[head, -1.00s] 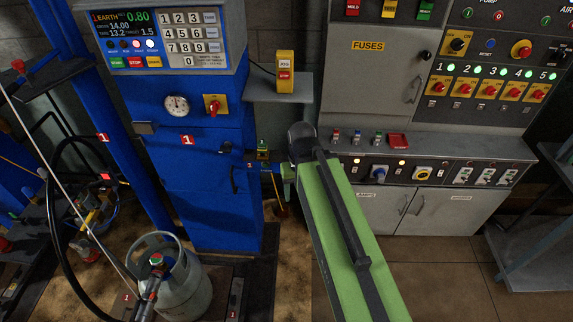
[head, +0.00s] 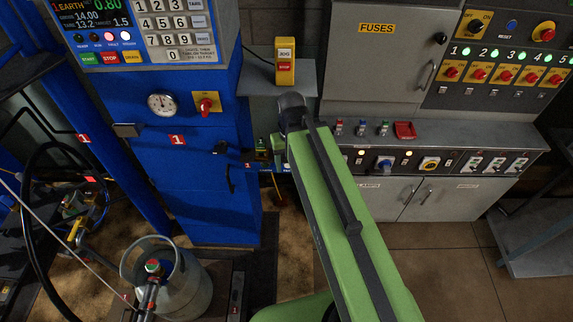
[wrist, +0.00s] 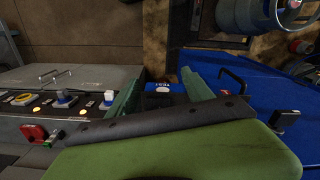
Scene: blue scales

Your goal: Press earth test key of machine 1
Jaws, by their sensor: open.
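Machine 1 is the blue cabinet (head: 190,185) with a red "1" label (head: 176,140); its display (head: 90,12) reads EARTH in red. In the wrist view a small blue plate (wrist: 180,99) carries a white label reading TEST (wrist: 163,87), which appears between my fingers. The key itself is too small to make out. My gripper (wrist: 160,90) is open, its two green fingers apart on either side of the label, with nothing held. In the head view my green arm hides most of the gripper and the spot in front of it.
A yellow JOG/STOP box (head: 285,60) stands on a grey shelf above. The grey FUSES panel (head: 380,70) and its switch console are right. A gas cylinder (head: 170,280) stands on the floor at lower left.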

